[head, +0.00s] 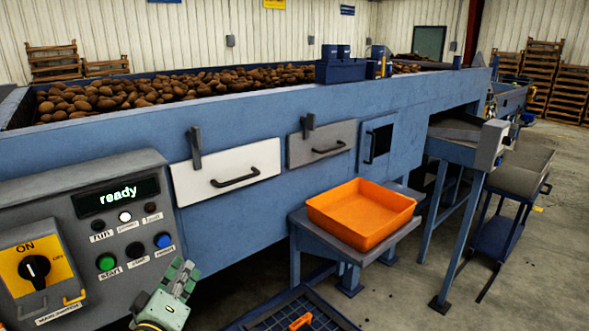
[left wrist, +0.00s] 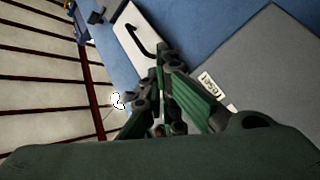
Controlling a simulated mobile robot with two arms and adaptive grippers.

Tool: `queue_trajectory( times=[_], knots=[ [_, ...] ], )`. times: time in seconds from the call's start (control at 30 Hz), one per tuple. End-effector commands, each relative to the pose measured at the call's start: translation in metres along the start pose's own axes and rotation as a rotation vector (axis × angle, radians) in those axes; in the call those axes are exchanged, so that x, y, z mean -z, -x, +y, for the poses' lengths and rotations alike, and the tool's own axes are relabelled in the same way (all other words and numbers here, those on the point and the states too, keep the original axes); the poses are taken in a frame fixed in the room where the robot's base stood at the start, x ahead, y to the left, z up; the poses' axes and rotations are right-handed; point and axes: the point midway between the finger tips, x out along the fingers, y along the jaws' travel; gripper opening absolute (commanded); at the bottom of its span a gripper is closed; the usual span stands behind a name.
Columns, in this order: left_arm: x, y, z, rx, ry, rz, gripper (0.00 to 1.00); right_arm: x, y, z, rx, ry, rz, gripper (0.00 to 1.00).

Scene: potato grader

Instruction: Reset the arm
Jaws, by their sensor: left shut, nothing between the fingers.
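The grey control panel (head: 75,215) stands at the left of the head view. Its display (head: 117,197) reads "ready". The middle one of its small lamps is lit white. Below are a green start button (head: 106,262), a black button (head: 135,250) and a blue button (head: 162,240). My left gripper (head: 184,272) is in front of the panel's lower right corner, below the blue button, shut and empty. In the left wrist view its closed fingers (left wrist: 164,62) show beside the panel's grey face (left wrist: 265,75) and a label reading "reset" (left wrist: 211,84). My right gripper is out of view.
A yellow switch (head: 35,267) marked ON is on the panel's left. A white drawer (head: 200,186) and a grey drawer (head: 303,150) are in the blue machine. An orange tray (head: 361,188) sits on a stand. Potatoes (head: 150,92) lie on top.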

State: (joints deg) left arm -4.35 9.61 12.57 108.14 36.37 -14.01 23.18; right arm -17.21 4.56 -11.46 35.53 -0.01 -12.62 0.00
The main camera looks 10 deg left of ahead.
Motion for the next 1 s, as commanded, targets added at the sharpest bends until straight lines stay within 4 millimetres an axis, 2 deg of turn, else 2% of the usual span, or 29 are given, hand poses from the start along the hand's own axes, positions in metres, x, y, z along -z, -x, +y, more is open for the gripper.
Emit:
queue_trajectory(
  times=[0.07, 0.17, 0.2, 0.27, 0.3, 0.4, 0.5, 0.7, 0.97, 1.0],
  knots=[
    [-0.024, 0.009, 0.001, 0.017, -0.046, -0.073, 0.00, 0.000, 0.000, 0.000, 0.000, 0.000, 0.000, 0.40],
    [-0.073, 0.035, 0.000, 0.058, -0.164, -0.241, 0.00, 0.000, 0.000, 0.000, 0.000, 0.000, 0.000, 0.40],
    [-0.096, 0.051, -0.002, 0.080, -0.227, -0.327, 0.00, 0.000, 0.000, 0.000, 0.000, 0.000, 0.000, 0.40],
    [-0.130, 0.081, -0.006, 0.116, -0.326, -0.462, 0.00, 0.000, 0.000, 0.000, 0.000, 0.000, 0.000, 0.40],
    [-0.149, 0.102, -0.009, 0.140, -0.392, -0.551, 0.00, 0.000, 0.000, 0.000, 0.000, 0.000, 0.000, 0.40],
    [-0.183, 0.156, -0.018, 0.194, -0.533, -0.745, 0.00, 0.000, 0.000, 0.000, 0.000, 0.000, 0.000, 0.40],
    [-0.200, 0.201, -0.026, 0.240, -0.635, -0.892, 0.00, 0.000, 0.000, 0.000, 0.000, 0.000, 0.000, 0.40],
    [-0.211, 0.271, -0.035, 0.309, -0.765, -1.103, 0.00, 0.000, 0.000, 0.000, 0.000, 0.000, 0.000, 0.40],
    [-0.205, 0.347, -0.039, 0.387, -0.875, -1.322, 0.00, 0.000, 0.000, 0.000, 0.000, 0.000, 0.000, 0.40],
    [-0.215, 0.343, -0.050, 0.388, -0.874, -1.323, 0.00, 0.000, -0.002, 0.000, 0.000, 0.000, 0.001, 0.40]
  ],
)
